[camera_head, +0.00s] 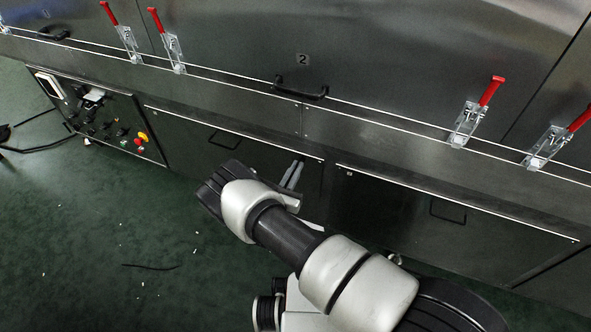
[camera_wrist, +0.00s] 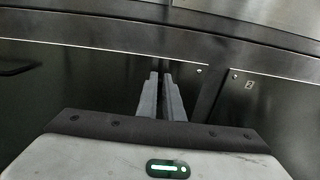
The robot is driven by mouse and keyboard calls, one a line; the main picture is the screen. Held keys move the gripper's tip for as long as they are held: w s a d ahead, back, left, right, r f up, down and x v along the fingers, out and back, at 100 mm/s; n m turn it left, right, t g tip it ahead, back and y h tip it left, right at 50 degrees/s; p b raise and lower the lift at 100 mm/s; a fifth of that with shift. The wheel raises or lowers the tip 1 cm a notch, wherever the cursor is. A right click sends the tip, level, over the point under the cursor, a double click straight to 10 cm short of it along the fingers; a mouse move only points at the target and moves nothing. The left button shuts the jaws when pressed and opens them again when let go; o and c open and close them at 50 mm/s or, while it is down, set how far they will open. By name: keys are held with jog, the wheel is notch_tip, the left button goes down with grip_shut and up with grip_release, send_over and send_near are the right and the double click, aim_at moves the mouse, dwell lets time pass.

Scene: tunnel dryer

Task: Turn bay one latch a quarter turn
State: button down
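My gripper (camera_head: 292,174) is in front of the dark lower panels, with its two grey fingers close together and nothing seen between them. In the wrist view the gripper (camera_wrist: 161,75) points at the left lower panel (camera_wrist: 100,80), near its right edge. Small round fasteners sit by the upper corners, one on the left panel (camera_wrist: 198,71) and one on the right panel (camera_wrist: 235,73). The right panel carries a small label that seems to read 2. No label reading 1 is legible, so I cannot tell which part is the bay one latch.
Red-handled clamps (camera_head: 468,124) line the ledge above, with others at the upper left (camera_head: 173,54). A black handle (camera_head: 301,89) is below the upper "2" mark. A control panel (camera_head: 96,112) is at the left. The green floor (camera_head: 60,230) has a cable and scraps.

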dwell(0.3)
jog(key=m, duration=0.4)
jog(key=d+m+p, duration=0.1)
jog(key=m, duration=0.4)
jog(key=f+m, duration=0.1)
jog(key=m, duration=0.3)
jog(key=shift+s+d+f+m, duration=0.1)
jog(key=shift+s+d+m, duration=0.15)
jog(key=shift+s+m, duration=0.15)
jog(key=shift+f+m+p, duration=0.2)
jog(key=shift+m+p, duration=0.1)
jog(key=shift+m, duration=0.7)
jog(key=shift+f+m+p, duration=0.15)
jog(key=shift+m+p, duration=0.1)
jog(key=shift+m, duration=0.75)
jog(key=c, duration=1.9)
grip_release()
